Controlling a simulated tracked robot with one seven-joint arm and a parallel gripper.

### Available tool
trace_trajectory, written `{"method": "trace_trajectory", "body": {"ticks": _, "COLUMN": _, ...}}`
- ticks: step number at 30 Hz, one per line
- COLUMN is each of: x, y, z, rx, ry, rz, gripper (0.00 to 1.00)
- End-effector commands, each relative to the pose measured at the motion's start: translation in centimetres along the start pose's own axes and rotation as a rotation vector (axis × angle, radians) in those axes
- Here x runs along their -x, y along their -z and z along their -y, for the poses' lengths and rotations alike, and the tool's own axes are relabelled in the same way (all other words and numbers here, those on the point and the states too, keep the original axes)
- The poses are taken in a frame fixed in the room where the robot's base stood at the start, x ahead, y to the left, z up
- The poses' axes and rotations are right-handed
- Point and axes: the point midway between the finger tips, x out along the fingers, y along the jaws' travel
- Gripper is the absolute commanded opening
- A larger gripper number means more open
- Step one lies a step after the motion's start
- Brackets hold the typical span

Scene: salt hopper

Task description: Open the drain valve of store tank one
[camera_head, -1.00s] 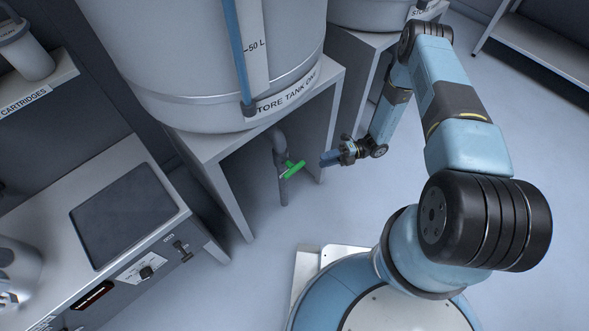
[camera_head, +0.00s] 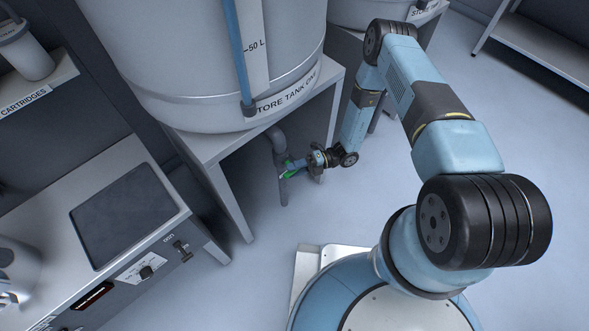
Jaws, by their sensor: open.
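Store tank one (camera_head: 200,60) is the large white tank with the label "STORE TANK ONE", standing on a grey stand. A grey drain pipe (camera_head: 277,140) bends down below it. The green valve handle (camera_head: 288,171) sits on this pipe and is partly hidden by my gripper. My gripper (camera_head: 291,165) is open, its fingers at the handle from the right. I cannot tell whether the fingers touch the handle or stand around it.
The stand's front legs (camera_head: 230,205) flank the pipe. A bench with a dark panel and knobs (camera_head: 125,215) is at the lower left. A second tank (camera_head: 375,12) is behind my arm.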

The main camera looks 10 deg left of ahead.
Motion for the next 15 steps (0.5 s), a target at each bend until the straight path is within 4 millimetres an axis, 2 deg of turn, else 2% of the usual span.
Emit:
{"method": "trace_trajectory", "body": {"ticks": 7, "x": -0.05, "y": 0.01, "z": 0.01, "rx": 0.000, "ry": 0.000, "rz": 0.000, "gripper": 0.43}}
{"method": "trace_trajectory", "body": {"ticks": 15, "x": -0.03, "y": 0.01, "z": 0.02, "rx": 0.000, "ry": 0.000, "rz": 0.000, "gripper": 0.17}}
